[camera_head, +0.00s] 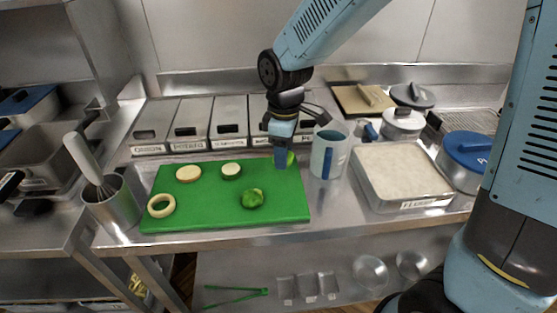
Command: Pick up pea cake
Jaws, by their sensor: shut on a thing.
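My gripper (281,160) points down at the back right corner of the green cutting board (210,219). It is shut on a bright green round piece, which I take to be the pea cake (291,158). The gripper's fingers hide most of this piece, and I cannot tell whether it is touching the board or just above it. Another green, lumpy piece (252,199) lies apart on the front right part of the board.
A light blue jug (327,155) stands close right of my gripper. Lidded bins (190,122) line the back; a pale-filled tray (401,174) is right.

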